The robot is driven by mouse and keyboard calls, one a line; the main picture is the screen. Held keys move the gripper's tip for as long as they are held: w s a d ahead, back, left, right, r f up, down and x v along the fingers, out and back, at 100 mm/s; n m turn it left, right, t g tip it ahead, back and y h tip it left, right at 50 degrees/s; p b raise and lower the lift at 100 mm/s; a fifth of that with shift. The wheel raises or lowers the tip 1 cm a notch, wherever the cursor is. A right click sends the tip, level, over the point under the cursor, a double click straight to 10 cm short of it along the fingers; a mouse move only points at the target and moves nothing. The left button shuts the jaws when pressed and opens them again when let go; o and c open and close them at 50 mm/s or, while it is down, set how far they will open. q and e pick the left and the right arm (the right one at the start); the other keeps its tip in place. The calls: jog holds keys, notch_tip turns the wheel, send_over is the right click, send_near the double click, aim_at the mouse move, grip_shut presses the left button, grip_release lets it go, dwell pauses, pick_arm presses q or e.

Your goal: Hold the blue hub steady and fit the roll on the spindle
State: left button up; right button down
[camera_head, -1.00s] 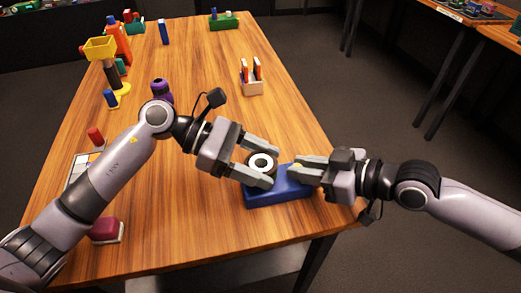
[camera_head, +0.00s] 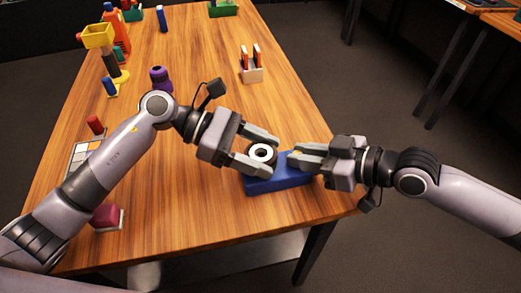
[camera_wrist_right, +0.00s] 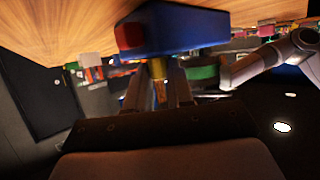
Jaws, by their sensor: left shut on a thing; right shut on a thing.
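The blue hub (camera_head: 272,183) is a low block near the table's right edge, and it also shows in the right wrist view (camera_wrist_right: 185,28). The roll (camera_head: 262,153) is a short dark ring with a white top and a dark hole. My left gripper (camera_head: 262,150) is shut around the roll at the hub's far left end; I cannot tell whether the roll touches the hub. My right gripper (camera_head: 300,159) is shut at the hub's right part. In its wrist view a yellow post (camera_wrist_right: 158,69) of the hub stands between the fingers. The spindle is hidden.
A purple piece (camera_head: 160,79), a yellow-topped stand (camera_head: 98,38) and a dark red block (camera_head: 106,216) are on the left. The table's middle is mostly clear.

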pick_arm(q)
jog(key=shift+f, duration=0.6)
dwell(0.6)
jog(key=o, duration=0.8)
jog(key=v, duration=1.1)
dwell(0.5)
jog(key=shift+w+a+r, duration=0.15)
jog(key=shift+a+r, duration=0.85)
jog(key=shift+a, duration=0.2)
jog(key=shift+w+a+r, duration=0.1)
jog(key=shift+a+r, duration=0.9)
jog(key=shift+a, duration=0.25)
jog(key=shift+w+a+r, duration=0.15)
jog(key=shift+a+r, duration=0.85)
jog(key=shift+a, duration=0.2)
